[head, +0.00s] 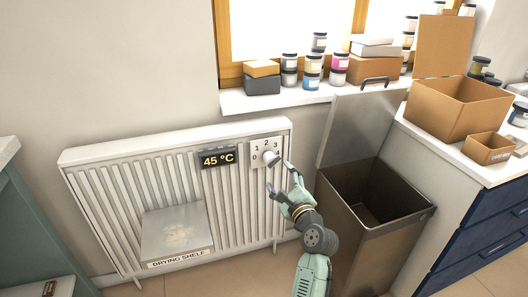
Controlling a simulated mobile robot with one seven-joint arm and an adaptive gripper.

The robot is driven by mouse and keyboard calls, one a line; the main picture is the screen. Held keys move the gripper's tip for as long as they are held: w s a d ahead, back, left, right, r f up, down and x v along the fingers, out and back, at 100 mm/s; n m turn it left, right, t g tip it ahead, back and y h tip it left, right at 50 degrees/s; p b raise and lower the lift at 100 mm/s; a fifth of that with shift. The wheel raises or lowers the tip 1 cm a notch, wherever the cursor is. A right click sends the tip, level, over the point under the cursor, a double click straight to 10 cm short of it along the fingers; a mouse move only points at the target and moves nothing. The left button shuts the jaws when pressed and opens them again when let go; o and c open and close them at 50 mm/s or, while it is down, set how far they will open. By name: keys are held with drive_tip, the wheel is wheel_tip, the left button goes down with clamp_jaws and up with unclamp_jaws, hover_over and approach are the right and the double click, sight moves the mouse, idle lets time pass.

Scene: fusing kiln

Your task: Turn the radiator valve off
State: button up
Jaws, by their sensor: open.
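The radiator valve is a pale knob (269,157) on a white dial plate (257,148) marked 0, 1, 2 and 3. The plate sits at the upper right of the white radiator (130,165). The knob's setting is too small to tell. My gripper (280,176) is open, just below and to the right of the knob in the picture. Its fingers appear empty. I cannot tell whether a fingertip touches the knob. A display (217,158) left of the dial reads 45 °C.
A drying shelf (178,255) with a pale patch on it is at the radiator's lower front. An open brown bin (350,235) with its lid raised stands right of my arm. The windowsill (260,100) holds jars and boxes. A cabinet (475,235) stands at the right.

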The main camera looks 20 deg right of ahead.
sight(276, 163)
drive_tip(key=shift+m, duration=0.5)
drive_tip(key=w, duration=0.7)
drive_tip(key=w+d+f+p, duration=0.1)
drive_tip(key=w, duration=0.2)
drive_tip(key=shift+w+d, duration=0.1)
drive_tip(key=shift+w, duration=0.05)
drive_tip(key=shift+r, duration=0.1)
drive_tip(key=c, duration=1.1)
